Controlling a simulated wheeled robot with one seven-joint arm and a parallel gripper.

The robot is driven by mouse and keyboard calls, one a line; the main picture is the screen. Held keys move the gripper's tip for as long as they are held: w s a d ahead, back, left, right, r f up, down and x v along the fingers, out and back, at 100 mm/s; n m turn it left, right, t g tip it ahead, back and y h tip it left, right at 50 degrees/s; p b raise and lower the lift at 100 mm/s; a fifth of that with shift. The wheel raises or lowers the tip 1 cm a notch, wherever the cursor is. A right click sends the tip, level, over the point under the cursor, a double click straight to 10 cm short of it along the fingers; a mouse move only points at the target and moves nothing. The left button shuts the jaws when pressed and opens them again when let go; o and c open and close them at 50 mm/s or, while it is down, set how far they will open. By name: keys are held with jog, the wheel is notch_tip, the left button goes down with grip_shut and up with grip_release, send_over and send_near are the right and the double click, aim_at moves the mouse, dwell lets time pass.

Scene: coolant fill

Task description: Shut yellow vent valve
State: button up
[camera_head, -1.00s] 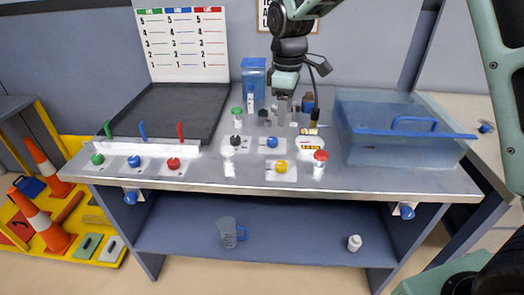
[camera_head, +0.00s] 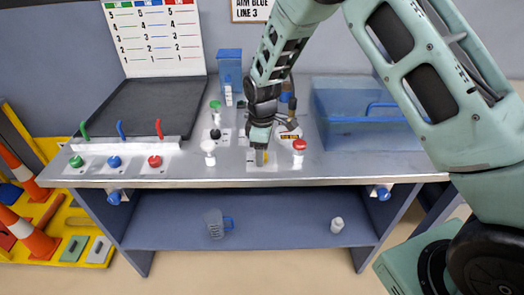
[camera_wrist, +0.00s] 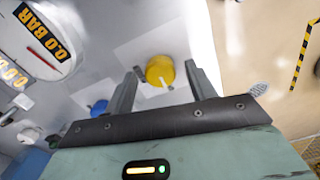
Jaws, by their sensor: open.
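The yellow vent valve (camera_wrist: 160,71) is a round yellow knob with a pale pointer mark, on a light plate on the bench top. In the wrist view it lies between and beyond the two fingers of my gripper (camera_wrist: 158,85), which is open and empty. In the head view my gripper (camera_head: 261,156) points down over the valve's plate. Only a sliver of the yellow knob (camera_head: 265,158) shows there, and the rest is hidden behind the fingers. I cannot tell whether the fingers touch the knob.
A blue knob (camera_wrist: 98,107) and a gauge (camera_wrist: 42,38) reading 0.0 BAR lie nearby. A blue clear tank (camera_head: 350,130) fills the right side.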

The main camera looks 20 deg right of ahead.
jog(key=shift+f, duration=0.45)
jog(key=c, duration=1)
